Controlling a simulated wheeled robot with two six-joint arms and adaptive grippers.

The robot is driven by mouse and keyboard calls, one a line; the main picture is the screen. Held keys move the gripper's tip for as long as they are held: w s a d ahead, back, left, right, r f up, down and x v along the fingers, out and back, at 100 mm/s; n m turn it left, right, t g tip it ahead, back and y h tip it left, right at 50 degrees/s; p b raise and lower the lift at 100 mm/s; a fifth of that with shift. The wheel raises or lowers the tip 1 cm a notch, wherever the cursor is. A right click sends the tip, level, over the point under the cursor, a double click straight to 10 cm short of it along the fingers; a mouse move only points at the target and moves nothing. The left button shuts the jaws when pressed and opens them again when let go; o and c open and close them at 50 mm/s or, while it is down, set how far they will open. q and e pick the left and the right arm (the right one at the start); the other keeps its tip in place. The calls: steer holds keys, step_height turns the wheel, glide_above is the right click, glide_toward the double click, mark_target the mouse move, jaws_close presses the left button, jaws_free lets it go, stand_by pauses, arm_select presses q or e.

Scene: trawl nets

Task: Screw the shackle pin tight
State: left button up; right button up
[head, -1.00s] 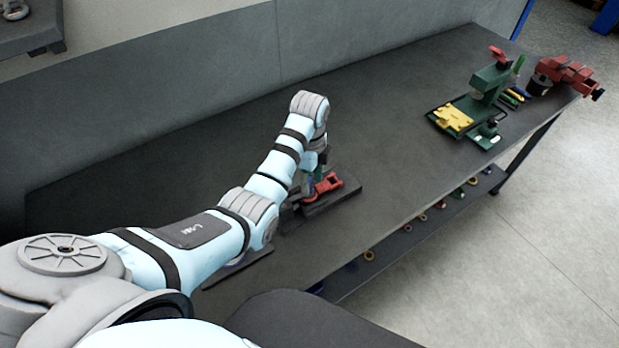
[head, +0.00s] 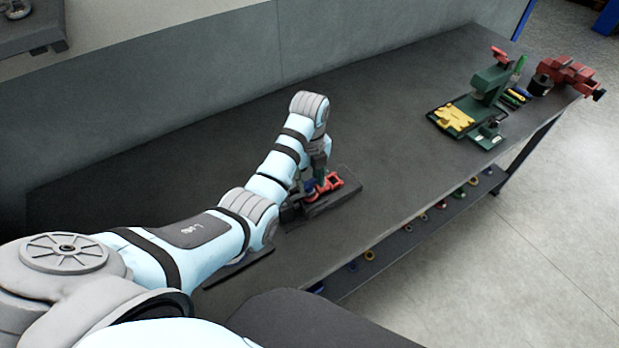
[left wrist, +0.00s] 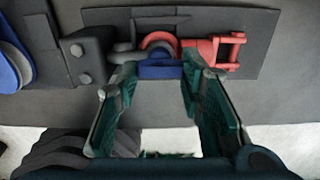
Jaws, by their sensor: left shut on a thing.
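The shackle pin shows as a blue head (left wrist: 160,70) between my left fingertips in the left wrist view. My left gripper (left wrist: 158,78) is shut on it. A grey shackle (left wrist: 124,54) reaches from a dark bracket on the left. A red link piece (left wrist: 205,50) with a fork end lies on the right, its ring close behind the blue head. The pin's thread is hidden. In the head view the red piece (head: 328,184) sits on a dark plate, just below my left gripper (head: 312,182). My right gripper is not in view.
The dark plate (head: 345,190) lies on the long grey bench (head: 400,130). A green press (head: 490,85) with yellow parts stands at the far right, near a red vice (head: 565,72). A blue rounded part (left wrist: 12,62) shows at the left in the wrist view. The bench between is clear.

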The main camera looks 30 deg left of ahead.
arm_select(q)
steer(key=shift+w+r, duration=0.2)
steer(key=o, duration=1.1)
steer(key=shift+o, duration=0.3)
steer(key=shift+s+f, duration=0.1)
